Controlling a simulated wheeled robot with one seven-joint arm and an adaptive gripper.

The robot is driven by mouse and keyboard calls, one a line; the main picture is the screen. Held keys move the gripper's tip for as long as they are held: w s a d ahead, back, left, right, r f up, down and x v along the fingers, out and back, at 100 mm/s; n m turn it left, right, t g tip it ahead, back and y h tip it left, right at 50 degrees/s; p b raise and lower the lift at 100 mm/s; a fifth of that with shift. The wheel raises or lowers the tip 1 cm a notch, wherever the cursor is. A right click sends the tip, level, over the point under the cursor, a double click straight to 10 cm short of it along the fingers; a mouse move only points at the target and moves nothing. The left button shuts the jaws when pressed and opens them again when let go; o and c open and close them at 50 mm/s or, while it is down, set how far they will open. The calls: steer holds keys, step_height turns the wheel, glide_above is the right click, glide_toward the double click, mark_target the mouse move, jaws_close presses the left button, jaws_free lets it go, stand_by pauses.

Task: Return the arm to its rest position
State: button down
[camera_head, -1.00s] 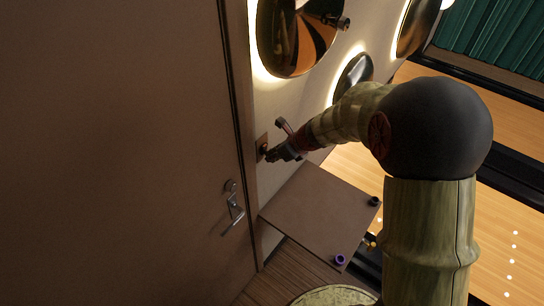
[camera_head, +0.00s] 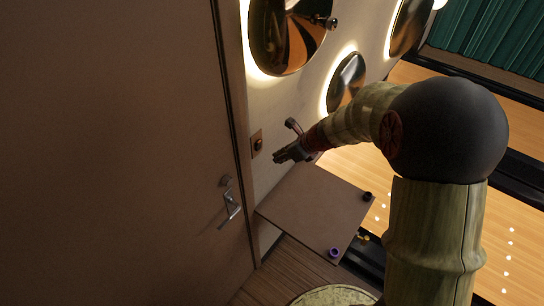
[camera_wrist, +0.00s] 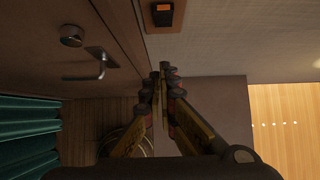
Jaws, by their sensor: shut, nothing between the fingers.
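My gripper (camera_head: 279,158) is shut and empty in the head view. It hangs in the air in front of the pale wall, above the back of a brown table. In the wrist view my gripper (camera_wrist: 160,70) has its fingers together at the middle. A wall switch plate with an orange-lit button (camera_head: 258,144) is just left of the fingertips, with a gap between them. The button also shows at the top of the wrist view (camera_wrist: 162,8). My arm reaches in from the right, bent at a large dark joint.
A brown door with a lever handle (camera_head: 231,206) fills the left. The brown table (camera_head: 305,205) below my gripper bears a purple ring (camera_head: 334,252) and a dark ring (camera_head: 367,196). Round backlit mirrors (camera_head: 346,82) are on the wall. Wooden lanes (camera_head: 505,215) lie at the right.

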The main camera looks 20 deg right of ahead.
steer(key=s+d+f+v, duration=0.1)
steer(key=v, duration=0.6)
steer(key=shift+r, duration=0.15)
steer(key=shift+s+d, duration=0.1)
steer(key=shift+d, duration=0.05)
steer(key=s+a+f+n+h+b, duration=0.1)
steer(key=s+a+n+h+b, duration=0.1)
steer(key=s+n+b, duration=0.7)
steer(key=s+a+f+n+h+b, duration=0.2)
steer(key=s+n+b, duration=0.6)
steer(key=s+n, duration=0.6)
steer(key=shift+a+f+n+b, duration=0.35)
steer(key=shift+a+n, duration=0.55)
steer(key=shift+n, duration=2)
steer(key=shift+s+r, duration=0.1)
steer(key=shift+s, duration=0.05)
